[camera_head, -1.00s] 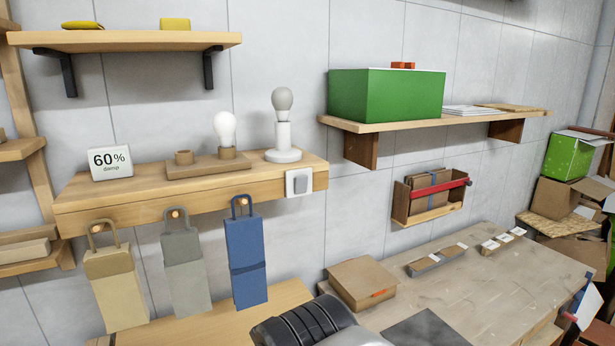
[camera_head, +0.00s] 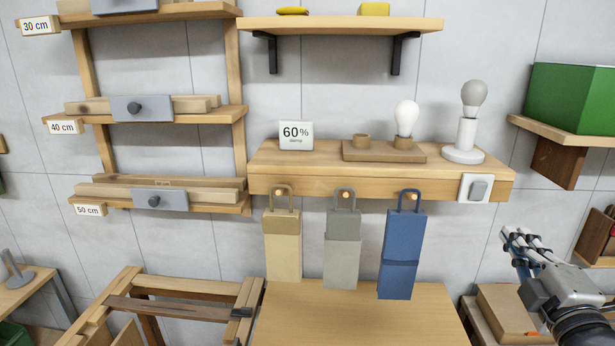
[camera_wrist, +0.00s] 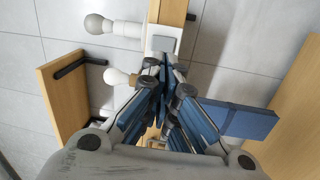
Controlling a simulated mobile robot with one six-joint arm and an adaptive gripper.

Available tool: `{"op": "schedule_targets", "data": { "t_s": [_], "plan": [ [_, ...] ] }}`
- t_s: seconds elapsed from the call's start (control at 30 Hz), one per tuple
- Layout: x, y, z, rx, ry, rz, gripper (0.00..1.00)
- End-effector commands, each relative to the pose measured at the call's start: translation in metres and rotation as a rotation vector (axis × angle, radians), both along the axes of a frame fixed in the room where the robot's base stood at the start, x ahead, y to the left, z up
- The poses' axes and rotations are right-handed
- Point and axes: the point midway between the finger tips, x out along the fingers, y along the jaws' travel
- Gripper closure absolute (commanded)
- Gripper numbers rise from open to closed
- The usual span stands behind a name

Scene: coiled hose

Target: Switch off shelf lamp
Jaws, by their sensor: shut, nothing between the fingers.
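A white lamp (camera_head: 467,138) with a grey bulb stands on the wooden shelf's right end and also shows in the wrist view (camera_wrist: 128,29). Left of it, a white bulb (camera_head: 406,117) sits in a wooden holder (camera_head: 383,151). It looks brighter than the grey one. A white wall-type switch (camera_head: 475,188) with a grey rocker is on the shelf's front face at the right. It shows in the wrist view (camera_wrist: 163,41) beyond my fingertips. My gripper (camera_head: 513,238) is shut and empty, below and right of the switch, apart from it in the head view.
Tan, grey and blue (camera_head: 402,250) pouches hang from pegs under the shelf (camera_head: 300,181). A green box (camera_head: 575,98) stands on a bracket shelf at the right. A cardboard box (camera_head: 500,305) lies below my gripper. The wall between switch and gripper is clear.

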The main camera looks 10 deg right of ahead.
Motion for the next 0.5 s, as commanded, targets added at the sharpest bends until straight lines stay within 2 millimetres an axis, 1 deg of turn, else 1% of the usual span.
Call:
{"op": "schedule_targets", "data": {
  "t_s": [0.03, 0.17, 0.5],
  "plan": [
    [-0.0069, -0.0014, 0.0, -0.04, -0.007, 0.006, 1.0],
    [-0.0131, 0.0014, 0.0041, -0.096, -0.021, 0.025, 1.0],
    [-0.0113, 0.0021, 0.0054, -0.099, -0.022, 0.028, 1.0]
  ]
}}
